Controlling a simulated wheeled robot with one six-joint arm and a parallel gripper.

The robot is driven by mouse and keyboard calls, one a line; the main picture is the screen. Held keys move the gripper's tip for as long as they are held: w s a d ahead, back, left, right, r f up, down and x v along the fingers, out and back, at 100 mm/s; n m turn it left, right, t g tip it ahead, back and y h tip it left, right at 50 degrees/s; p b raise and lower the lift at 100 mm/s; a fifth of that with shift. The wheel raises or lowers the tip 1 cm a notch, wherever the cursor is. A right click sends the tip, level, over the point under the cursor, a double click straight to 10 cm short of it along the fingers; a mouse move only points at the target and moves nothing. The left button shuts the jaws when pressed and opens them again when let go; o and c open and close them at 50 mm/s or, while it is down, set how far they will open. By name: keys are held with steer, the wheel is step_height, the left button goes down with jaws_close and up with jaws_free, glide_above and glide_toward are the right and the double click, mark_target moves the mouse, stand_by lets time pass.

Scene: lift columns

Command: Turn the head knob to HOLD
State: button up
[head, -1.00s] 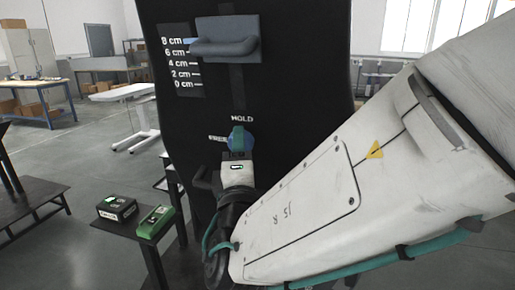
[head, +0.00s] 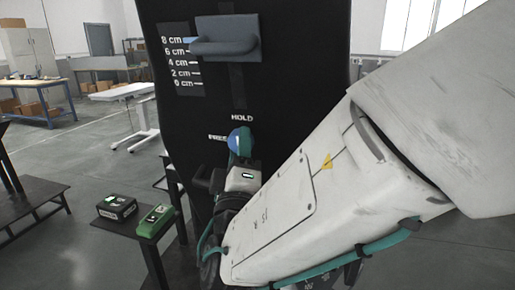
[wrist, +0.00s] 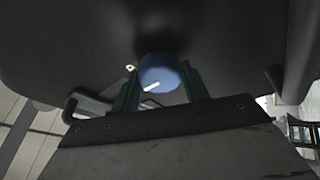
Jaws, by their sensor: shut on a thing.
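The blue round head knob (head: 234,140) sits on the front of the black column, below the HOLD label (head: 242,118) and right of a partly covered label that seems to read FREE (head: 217,137). In the wrist view the knob (wrist: 160,75) shows a white pointer line slanting to its lower left. My gripper (wrist: 160,84) is shut on the knob, one teal finger on each side. In the head view my gripper (head: 240,143) reaches it from below right and hides part of it. I cannot tell exactly which label the pointer faces.
Above the knob, a grey-blue padded rest (head: 225,38) juts from the column beside a centimetre scale (head: 181,62). A low black stand (head: 148,229) at left holds a black box (head: 117,208) and a green device (head: 154,218).

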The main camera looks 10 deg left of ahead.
steer(key=shift+f, duration=0.1)
steer(key=o, duration=1)
steer(key=shift+d, duration=0.1)
steer(key=v, duration=0.7)
steer(key=shift+s+f, duration=0.15)
steer(key=shift+s, duration=0.2)
steer(key=shift+s, duration=0.1)
